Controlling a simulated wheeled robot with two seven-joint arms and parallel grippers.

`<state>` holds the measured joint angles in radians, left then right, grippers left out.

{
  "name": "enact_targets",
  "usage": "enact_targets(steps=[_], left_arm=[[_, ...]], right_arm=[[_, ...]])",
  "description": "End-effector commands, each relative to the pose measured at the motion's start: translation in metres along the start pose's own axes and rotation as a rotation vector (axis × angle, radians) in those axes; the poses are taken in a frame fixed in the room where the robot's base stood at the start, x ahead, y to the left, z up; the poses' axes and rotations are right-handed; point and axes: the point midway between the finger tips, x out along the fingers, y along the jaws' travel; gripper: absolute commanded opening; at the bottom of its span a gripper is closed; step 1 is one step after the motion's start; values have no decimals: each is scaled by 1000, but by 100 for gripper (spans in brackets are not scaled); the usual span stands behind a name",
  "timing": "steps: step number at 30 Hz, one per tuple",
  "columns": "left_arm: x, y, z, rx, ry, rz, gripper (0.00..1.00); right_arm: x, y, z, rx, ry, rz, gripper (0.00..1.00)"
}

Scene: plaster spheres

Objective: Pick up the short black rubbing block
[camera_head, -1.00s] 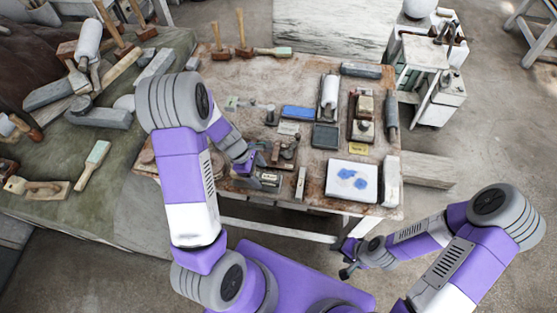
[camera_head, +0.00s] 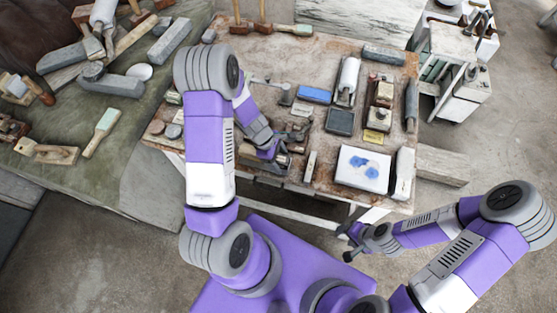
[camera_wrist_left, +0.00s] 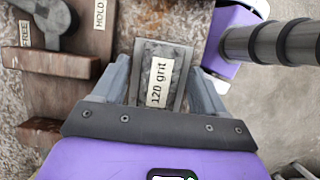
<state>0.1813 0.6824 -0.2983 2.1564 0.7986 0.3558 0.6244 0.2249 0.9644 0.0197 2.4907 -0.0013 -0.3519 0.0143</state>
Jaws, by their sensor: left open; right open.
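A short dark grey block labelled "120 grit" (camera_wrist_left: 166,54) lies between the fingers of my left gripper (camera_wrist_left: 163,80) in the left wrist view. The fingers are open, one on each side of it; I cannot tell whether they touch it. In the head view my left gripper (camera_head: 268,152) is low over the front edge of the worktable, and the block is mostly hidden there. My right gripper (camera_head: 347,243) is open and empty, in front of the table and away from it.
A wooden fixture with "HOLD" and "FREE" labels (camera_wrist_left: 65,62) is left of the block. On the worktable are a white pad with blue marks (camera_head: 352,178), a blue block (camera_head: 314,94) and a dark tray (camera_head: 339,121). A tool-covered bench (camera_head: 150,165) is at the left.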

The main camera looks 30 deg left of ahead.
Motion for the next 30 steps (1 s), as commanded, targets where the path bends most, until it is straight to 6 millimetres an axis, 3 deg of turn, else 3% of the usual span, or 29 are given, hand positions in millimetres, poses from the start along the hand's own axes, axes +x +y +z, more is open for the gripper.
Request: enact_targets(steps=[2, 14, 23, 30], left_arm=[[0, 0, 0, 0, 0, 0, 69], [0, 0, 0, 0, 0, 0, 8], [-6, 1, 3, 2, 0, 1, 7], [-48, 1, 21, 6, 0, 4, 7]], right_arm=[[0, 0, 0, 0, 0, 0, 54], [0, 0, 0, 0, 0, 0, 54], [-2, -1, 0, 0, 0, 0, 54], [-17, -6, 1, 0, 0, 0, 54]])
